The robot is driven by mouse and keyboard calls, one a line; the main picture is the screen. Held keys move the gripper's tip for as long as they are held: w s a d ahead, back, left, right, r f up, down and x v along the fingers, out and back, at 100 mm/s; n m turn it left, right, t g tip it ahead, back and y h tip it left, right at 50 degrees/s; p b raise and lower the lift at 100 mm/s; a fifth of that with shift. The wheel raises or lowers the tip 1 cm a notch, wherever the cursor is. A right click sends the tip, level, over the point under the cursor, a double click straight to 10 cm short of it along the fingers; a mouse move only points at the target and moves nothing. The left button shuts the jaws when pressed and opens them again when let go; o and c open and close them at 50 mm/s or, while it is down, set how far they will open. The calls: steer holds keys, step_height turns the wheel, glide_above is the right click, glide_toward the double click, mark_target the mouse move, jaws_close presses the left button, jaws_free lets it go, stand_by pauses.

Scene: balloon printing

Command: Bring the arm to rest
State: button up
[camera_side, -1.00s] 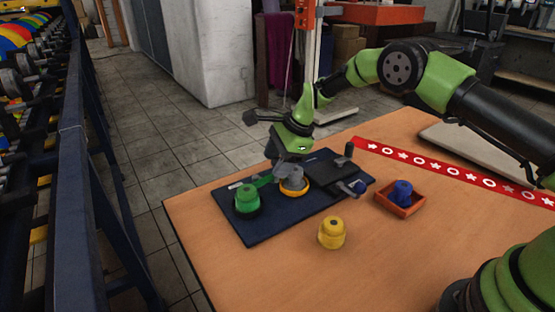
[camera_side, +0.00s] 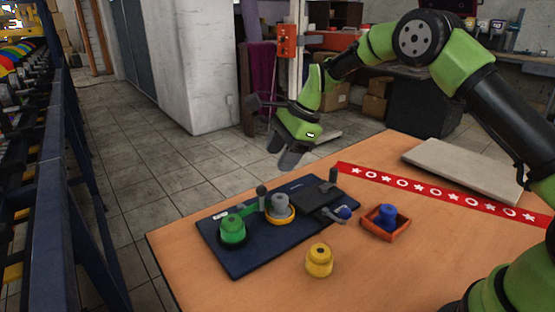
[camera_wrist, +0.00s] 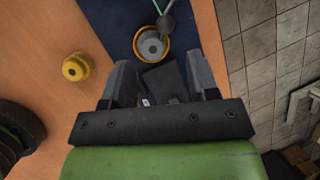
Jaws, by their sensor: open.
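My gripper (camera_side: 286,158) is open and empty, raised above the back of the navy printing board (camera_side: 240,263). It is clear of the grey piece (camera_side: 279,203), which sits in a yellow ring (camera_side: 283,220) on the board. In the wrist view, my gripper's two fingers (camera_wrist: 160,75) stand apart, with the grey piece (camera_wrist: 151,46) and its ring beyond them. The green arm link leads up and right from the gripper.
A green piece (camera_side: 232,230) sits at the board's left, a black plate (camera_side: 302,199) at its right. A yellow piece (camera_side: 319,261) stands on the table in front. A blue piece (camera_side: 387,215) sits in an orange tray (camera_side: 378,234). A red patterned strip (camera_side: 430,189) and pale slab (camera_side: 462,170) lie behind.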

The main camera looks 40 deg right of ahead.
steer(key=s+a+r+n+t+h, duration=0.1)
steer(key=s+r+n+t, duration=0.1)
steer(key=s+r+n, duration=0.95)
steer(key=s+r+n+t, duration=0.1)
steer(key=s+r+n, duration=0.1)
steer(key=s, duration=0.7)
steer(key=s+r+n+t, duration=0.1)
steer(key=s+r+n, duration=0.1)
steer(key=s, duration=0.7)
steer(key=shift+s+n+h, duration=0.4)
steer(key=shift+n, duration=0.05)
